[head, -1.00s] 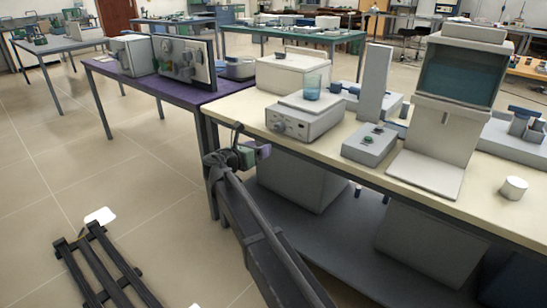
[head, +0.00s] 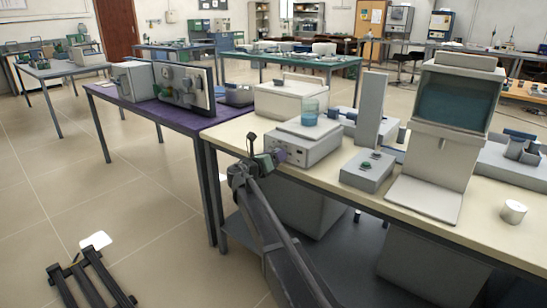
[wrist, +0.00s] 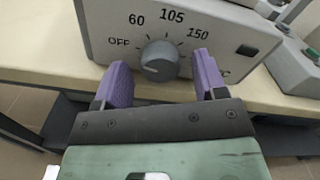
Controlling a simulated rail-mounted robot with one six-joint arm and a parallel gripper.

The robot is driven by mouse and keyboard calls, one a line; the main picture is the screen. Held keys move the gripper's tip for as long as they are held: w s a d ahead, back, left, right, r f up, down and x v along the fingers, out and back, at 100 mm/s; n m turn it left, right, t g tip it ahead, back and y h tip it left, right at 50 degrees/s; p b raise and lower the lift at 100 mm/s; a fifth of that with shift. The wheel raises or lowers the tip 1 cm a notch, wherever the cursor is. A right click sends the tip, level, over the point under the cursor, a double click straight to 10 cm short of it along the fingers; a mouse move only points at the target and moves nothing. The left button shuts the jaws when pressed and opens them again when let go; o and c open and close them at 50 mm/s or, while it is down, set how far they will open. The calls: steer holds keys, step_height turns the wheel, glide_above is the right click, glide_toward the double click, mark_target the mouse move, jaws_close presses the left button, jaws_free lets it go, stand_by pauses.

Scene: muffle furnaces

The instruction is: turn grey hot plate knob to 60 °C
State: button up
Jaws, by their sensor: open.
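The grey hot plate (head: 309,143) stands on the cream bench with a glass beaker (head: 310,112) on its top. In the wrist view its front panel (wrist: 105,37) shows a round grey knob (wrist: 158,62) with marks OFF, 60, 105 and 150 around it. I cannot tell clearly where the knob points. My gripper (wrist: 160,84) is open, with one purple finger on each side of the knob, apart from it. In the head view my gripper (head: 277,158) is at the hot plate's front and hides the knob.
A grey box with buttons (head: 367,170) stands right of the hot plate. A tall device with a dark window (head: 455,100) and a small white cup (head: 513,212) are further right. The bench's front edge (wrist: 40,75) runs below the panel.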

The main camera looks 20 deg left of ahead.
steer(key=shift+c, duration=0.4)
steer(key=c, duration=0.8)
steer(key=shift+c, duration=0.2)
steer(key=shift+m, duration=3.9)
steer(key=o, duration=0.9)
